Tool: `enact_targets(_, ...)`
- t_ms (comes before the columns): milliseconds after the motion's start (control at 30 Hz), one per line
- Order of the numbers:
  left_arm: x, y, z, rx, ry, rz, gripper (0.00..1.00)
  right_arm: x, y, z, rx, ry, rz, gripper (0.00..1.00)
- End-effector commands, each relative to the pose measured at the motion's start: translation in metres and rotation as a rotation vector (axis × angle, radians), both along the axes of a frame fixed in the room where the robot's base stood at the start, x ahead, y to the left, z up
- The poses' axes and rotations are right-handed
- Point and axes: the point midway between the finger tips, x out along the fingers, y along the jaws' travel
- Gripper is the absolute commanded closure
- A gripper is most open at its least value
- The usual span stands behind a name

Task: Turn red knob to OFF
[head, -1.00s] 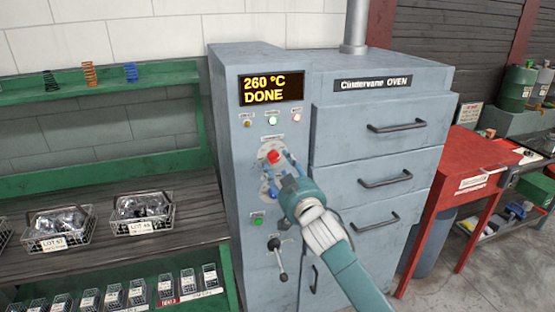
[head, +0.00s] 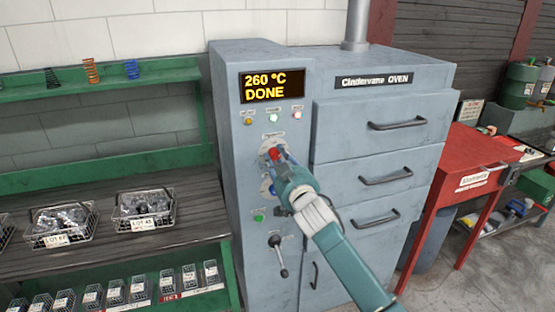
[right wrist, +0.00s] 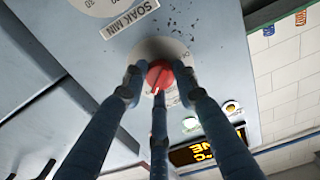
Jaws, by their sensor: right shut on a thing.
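The red knob (head: 275,153) is on the front panel of the grey oven (head: 330,100), on a pale round dial plate below a row of small lights. In the right wrist view the red knob (right wrist: 160,76) sits between the blue fingers of my right gripper (right wrist: 158,92), with a light mark on its face. My right gripper (head: 278,158) is shut on the knob, and its fingers hide part of the dial. Which setting the knob points at is too small to read. My left gripper is not in view.
The oven display (head: 273,87) reads 260 °C DONE. Wire baskets (head: 144,212) stand on the left bench. A red table (head: 470,165) stands at right.

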Motion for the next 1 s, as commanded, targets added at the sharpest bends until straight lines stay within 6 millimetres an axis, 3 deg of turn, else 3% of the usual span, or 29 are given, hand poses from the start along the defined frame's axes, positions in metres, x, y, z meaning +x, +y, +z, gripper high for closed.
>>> enact_targets(667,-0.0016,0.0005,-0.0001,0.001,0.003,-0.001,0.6,-0.0005,-0.0004,-0.0063,-0.028,0.002,-0.001,0.98)
enact_targets(1000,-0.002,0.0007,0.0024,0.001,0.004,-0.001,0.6,-0.0004,-0.0006,-0.0076,-0.154,-0.035,0.0,0.98)
